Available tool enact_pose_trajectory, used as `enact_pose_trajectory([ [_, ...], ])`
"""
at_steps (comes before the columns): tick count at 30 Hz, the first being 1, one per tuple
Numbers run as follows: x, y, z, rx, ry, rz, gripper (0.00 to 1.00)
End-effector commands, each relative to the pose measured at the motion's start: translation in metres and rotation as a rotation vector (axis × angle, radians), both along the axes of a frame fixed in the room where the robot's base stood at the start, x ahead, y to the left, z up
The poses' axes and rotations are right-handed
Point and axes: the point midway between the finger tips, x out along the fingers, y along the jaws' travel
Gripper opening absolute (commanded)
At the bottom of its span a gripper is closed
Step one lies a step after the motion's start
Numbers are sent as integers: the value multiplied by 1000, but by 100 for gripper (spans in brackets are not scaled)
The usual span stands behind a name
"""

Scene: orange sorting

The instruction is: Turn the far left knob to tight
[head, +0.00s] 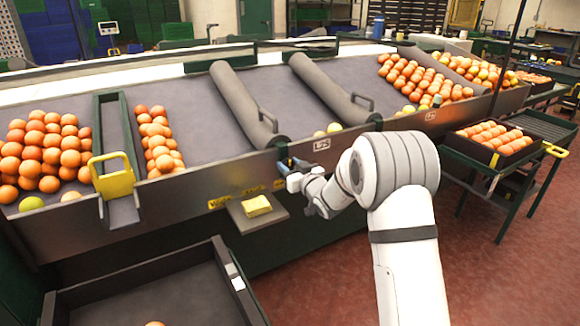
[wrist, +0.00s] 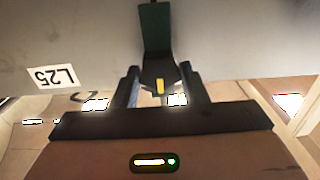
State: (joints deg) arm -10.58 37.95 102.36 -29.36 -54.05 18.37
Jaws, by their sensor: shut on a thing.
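My gripper (head: 289,167) is at the front panel of the sorting table, below the lower end of a grey padded divider. In the wrist view my gripper (wrist: 160,82) has its two dark fingers on either side of a small dark knob (wrist: 159,86) with a yellow mark, and is shut on it. A dark green strip (wrist: 155,28) runs down to the knob. In the head view the knob is hidden by my gripper. Yellow labels (head: 250,192) run along the panel to the left of my gripper; their words are too small to read surely.
A small shelf (head: 240,219) with a yellow block (head: 257,205) juts out below the labels. A yellow-handled gate (head: 112,176) stands at the left among oranges. A dark open bin (head: 150,260) is at the lower left. A green stand with a crate of oranges (head: 497,140) is at right.

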Motion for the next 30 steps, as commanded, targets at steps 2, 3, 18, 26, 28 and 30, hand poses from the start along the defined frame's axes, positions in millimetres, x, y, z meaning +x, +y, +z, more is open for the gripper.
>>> enact_pose_trajectory([
  [2, 0, -1, 1, 6, 2, 0, 16],
  [3, 0, -2, 1, 11, 5, 0, 16],
  [18, 1, -4, 1, 270, 182, -1, 16],
  [26, 2, -5, -1, 474, 322, -2, 16],
  [28, 2, -5, -1, 530, 359, -1, 16],
  [30, 2, -6, -1, 584, 396, -2, 16],
])
